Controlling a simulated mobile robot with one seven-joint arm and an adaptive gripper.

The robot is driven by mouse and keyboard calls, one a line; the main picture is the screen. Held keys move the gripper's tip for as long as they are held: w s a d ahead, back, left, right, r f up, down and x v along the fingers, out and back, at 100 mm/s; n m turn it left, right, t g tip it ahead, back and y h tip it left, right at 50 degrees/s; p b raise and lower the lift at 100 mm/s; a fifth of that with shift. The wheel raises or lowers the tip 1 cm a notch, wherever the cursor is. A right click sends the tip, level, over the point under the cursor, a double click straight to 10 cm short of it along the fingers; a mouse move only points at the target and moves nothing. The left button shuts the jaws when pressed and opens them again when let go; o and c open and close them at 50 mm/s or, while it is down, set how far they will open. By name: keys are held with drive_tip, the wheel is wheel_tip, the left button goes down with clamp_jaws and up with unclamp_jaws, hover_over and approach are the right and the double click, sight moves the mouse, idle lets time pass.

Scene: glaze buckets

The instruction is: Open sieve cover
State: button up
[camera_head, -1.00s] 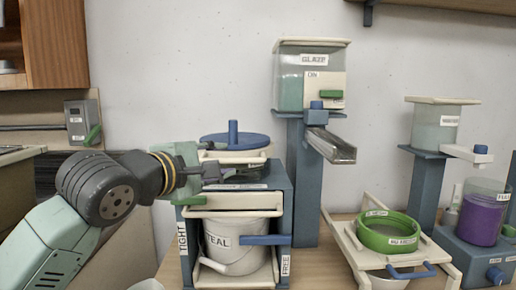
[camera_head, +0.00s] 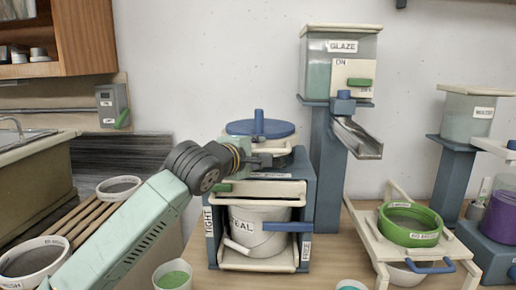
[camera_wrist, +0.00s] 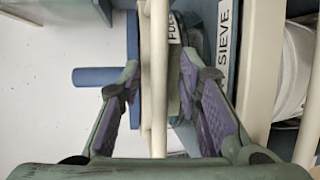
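A blue round lid with an upright knob (camera_head: 259,127) tops the blue stand (camera_head: 308,200). In the wrist view its knob (camera_wrist: 92,76) points left. A cream bar (camera_wrist: 158,80), seemingly part of the sieve cover under the lid, runs between my fingers. The stand's "SIEVE" label (camera_wrist: 224,45) is to its right. My gripper (camera_head: 268,161) is at the front of the stand, just below the lid. In the wrist view my gripper (camera_wrist: 160,100) is open, one finger either side of the bar, with gaps visible. My gripper partly hides the cover's front in the head view.
A white bucket (camera_head: 250,240) sits in the stand's lower bay, with a blue lever (camera_head: 288,226) in front. A glaze dispenser (camera_head: 338,60) with a chute stands right behind. A green sieve ring (camera_head: 410,225) is on a cream frame at right. Bowls (camera_head: 172,274) stand at the front left.

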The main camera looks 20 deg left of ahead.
clamp_jaws()
idle(0.3)
idle(0.6)
